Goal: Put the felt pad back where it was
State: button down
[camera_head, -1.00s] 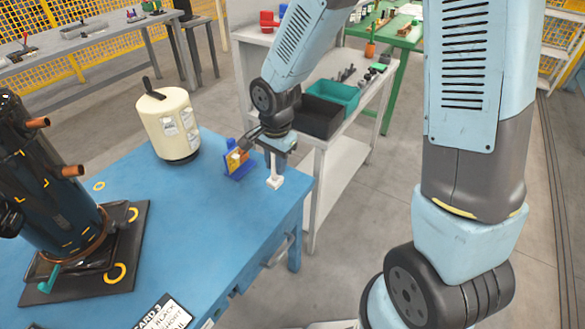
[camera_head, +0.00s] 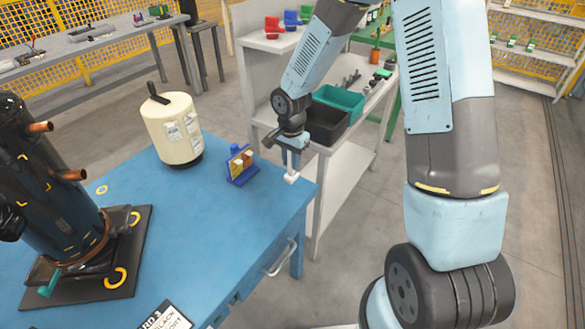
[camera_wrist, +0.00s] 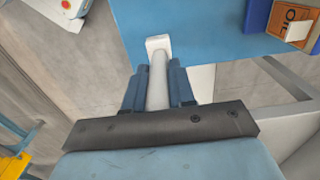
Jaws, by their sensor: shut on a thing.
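My gripper (camera_head: 292,160) is shut on the white rod of a small tool that ends in a white block, which I take to be the felt pad (camera_head: 291,178). The pad hangs below the jaws at the right end of the blue table. In the wrist view the rod runs between my gripper's dark blue fingers (camera_wrist: 158,88), and the pad (camera_wrist: 157,43) shows beyond them, against the table's edge. I cannot tell whether it touches the table. A blue stand (camera_head: 242,165) with an orange face is left of my gripper; it also shows in the wrist view (camera_wrist: 256,15).
The blue table (camera_head: 200,230) also holds a cream canister (camera_head: 173,128), a dark compressor (camera_head: 45,180) on a black base, and yellow rings. A white bench (camera_head: 345,185) with black (camera_head: 326,122) and teal (camera_head: 338,97) bins stands close behind my gripper. The table's middle is clear.

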jog(key=shift+w+d+f, duration=0.25)
jog(key=shift+w+f, duration=0.45)
jog(key=shift+f, duration=1.75)
jog(key=c, duration=0.9)
grip_release()
jog(key=shift+w, duration=0.1)
jog(key=shift+c, duration=0.2)
